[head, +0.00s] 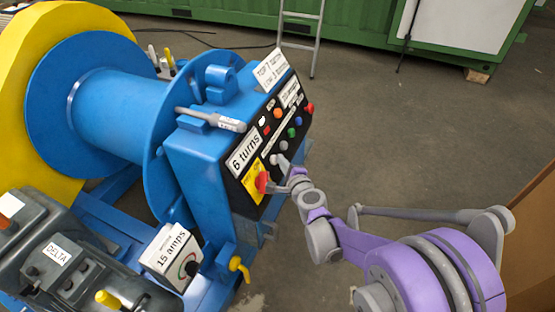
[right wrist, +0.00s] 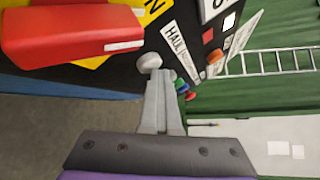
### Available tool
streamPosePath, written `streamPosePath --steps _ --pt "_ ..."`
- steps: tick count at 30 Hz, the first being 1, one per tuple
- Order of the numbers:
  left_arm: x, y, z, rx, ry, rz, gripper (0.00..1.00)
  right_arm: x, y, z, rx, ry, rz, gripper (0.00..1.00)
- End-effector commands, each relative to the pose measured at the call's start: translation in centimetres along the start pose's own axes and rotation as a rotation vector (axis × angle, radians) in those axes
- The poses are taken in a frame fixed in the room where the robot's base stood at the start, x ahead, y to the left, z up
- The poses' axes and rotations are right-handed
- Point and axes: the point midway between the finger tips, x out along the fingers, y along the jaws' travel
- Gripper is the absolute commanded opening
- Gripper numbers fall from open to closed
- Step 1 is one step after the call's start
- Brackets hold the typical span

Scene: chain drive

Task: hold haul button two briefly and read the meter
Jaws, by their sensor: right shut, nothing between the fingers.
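The black control panel (head: 257,187) on the blue winch has a row of coloured buttons beside a label reading HAUL (right wrist: 176,42). A pale grey round button (right wrist: 149,61) sits at the near end, with green (head: 291,132), blue (head: 298,121) and red (head: 309,108) ones farther along. My right gripper (right wrist: 157,74) is shut and empty, its fingertips right at the pale grey button; I cannot tell if they press it. The meter box (head: 172,253), labelled 15 amps, has a dial with a coloured arc; its needle is too small to read. My left gripper is out of view.
A red rotary knob (head: 262,182) on a yellow plate sits close to my right gripper, also large in the right wrist view (right wrist: 70,32). A yellow-handled valve (head: 238,265) sticks out below. A grey DELTA box (head: 60,255) stands at left.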

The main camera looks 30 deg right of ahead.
Motion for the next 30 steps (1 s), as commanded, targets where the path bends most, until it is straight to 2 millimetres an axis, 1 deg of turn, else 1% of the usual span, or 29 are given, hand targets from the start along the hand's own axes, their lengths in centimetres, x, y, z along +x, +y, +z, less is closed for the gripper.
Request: streamPosePath --steps 8,18,30 --pt "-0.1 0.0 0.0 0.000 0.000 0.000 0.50 -0.1 -0.1 0.0 0.000 -0.001 0.000 0.00" --pt "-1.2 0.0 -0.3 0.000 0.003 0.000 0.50 -1.2 -1.0 -0.8 0.000 0.000 0.000 0.00" --pt "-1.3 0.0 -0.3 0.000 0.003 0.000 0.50 -1.4 -1.0 -1.0 0.000 0.000 0.000 0.00"
